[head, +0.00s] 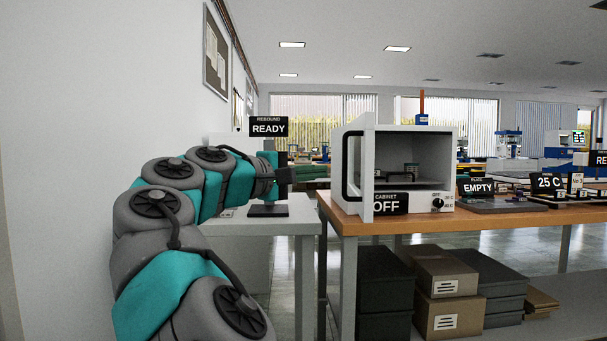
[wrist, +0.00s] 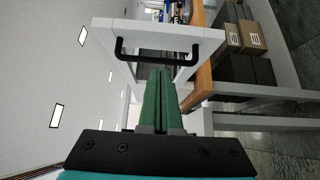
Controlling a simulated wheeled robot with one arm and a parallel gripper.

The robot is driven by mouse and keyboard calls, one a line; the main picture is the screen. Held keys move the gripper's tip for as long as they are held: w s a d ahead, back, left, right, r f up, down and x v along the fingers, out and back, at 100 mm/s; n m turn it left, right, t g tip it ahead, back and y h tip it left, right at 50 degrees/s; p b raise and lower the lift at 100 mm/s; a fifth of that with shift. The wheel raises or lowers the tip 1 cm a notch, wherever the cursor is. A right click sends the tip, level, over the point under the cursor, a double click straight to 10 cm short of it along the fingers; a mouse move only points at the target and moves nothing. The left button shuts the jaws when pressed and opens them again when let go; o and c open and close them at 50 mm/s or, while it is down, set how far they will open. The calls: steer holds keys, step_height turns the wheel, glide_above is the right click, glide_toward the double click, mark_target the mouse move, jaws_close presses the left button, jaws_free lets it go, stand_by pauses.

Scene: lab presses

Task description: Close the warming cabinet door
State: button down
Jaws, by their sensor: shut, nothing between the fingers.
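The white warming cabinet (head: 447,145) stands on the wooden bench with its front facing me. Its door (head: 368,150) stands open at the left side of the cabinet, swung out toward me, with a black bar handle (head: 347,165) on its outer face. The door also shows in the wrist view (wrist: 105,28), with the handle (wrist: 160,61) just past my fingertips. My gripper (head: 287,175) is to the left of the door, apart from it in the head view. Its green fingers (wrist: 161,74) are shut and empty, pointing toward the handle; whether they touch it, I cannot tell.
A small dark item stands inside the cabinet (head: 412,170). An OFF sign (head: 390,204) and a knob (head: 438,203) are at its lower front. A white table with a READY sign (head: 268,128) is behind my gripper. Boxes (head: 440,280) fill the shelf below. A wall is at left.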

mark_target(363, 170)
steer(key=shift+w+d, duration=0.35)
steer(key=shift+d, duration=0.9)
steer(key=shift+w+d, duration=0.4)
steer(key=shift+d, duration=0.8)
steer(key=shift+w+d, duration=0.35)
steer(key=shift+d, duration=0.9)
